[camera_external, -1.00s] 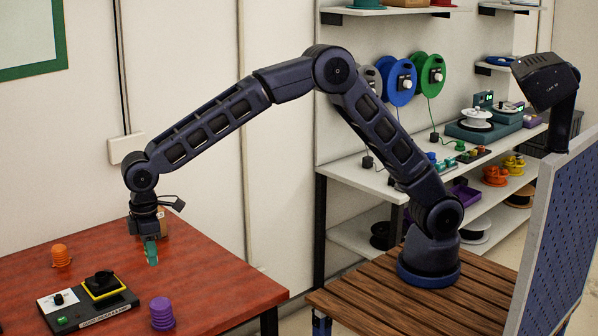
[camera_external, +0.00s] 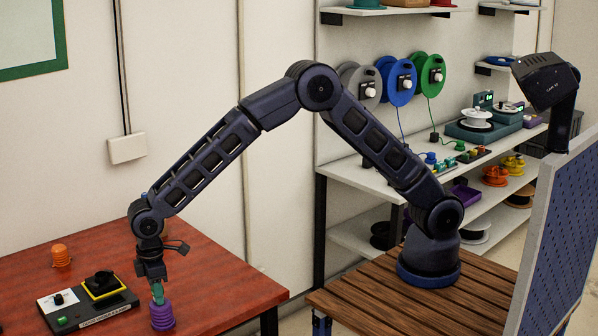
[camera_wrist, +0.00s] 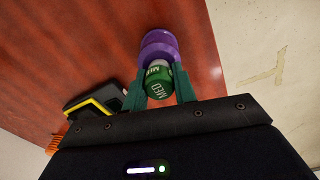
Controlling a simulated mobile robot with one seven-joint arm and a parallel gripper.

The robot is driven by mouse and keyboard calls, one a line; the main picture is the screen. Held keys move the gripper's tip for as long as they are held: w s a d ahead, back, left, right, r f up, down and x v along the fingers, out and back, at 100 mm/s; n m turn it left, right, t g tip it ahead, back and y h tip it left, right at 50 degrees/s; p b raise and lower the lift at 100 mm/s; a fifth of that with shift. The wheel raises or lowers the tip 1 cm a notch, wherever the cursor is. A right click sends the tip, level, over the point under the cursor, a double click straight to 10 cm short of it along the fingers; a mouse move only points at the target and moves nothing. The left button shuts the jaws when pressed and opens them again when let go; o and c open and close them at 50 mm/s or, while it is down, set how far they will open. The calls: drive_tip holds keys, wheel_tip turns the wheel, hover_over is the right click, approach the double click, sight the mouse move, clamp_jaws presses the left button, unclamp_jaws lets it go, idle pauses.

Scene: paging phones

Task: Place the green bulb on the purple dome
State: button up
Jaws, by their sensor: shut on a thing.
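My gripper (camera_external: 158,292) is low over the right part of the red table, directly above the purple dome (camera_external: 162,318). In the wrist view its green fingers (camera_wrist: 159,88) are shut on the green bulb (camera_wrist: 159,86), which carries white lettering. The bulb's far end overlaps the purple dome (camera_wrist: 160,42), a ribbed piece standing on the table. I cannot tell whether the bulb touches the dome or is just above it. In the external view the bulb is mostly hidden by the fingers.
A dark control box (camera_external: 92,308) with a yellow-framed black knob stands left of the dome. An orange ribbed piece (camera_external: 61,256) stands further back on the red table (camera_external: 215,275). The table's right edge is near the dome. The table behind the gripper is clear.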

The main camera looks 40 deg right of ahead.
drive_tip(key=shift+f, duration=0.1)
drive_tip(key=o, duration=0.9)
drive_tip(key=shift+o, duration=0.2)
wheel_tip(320, 180, up, 12)
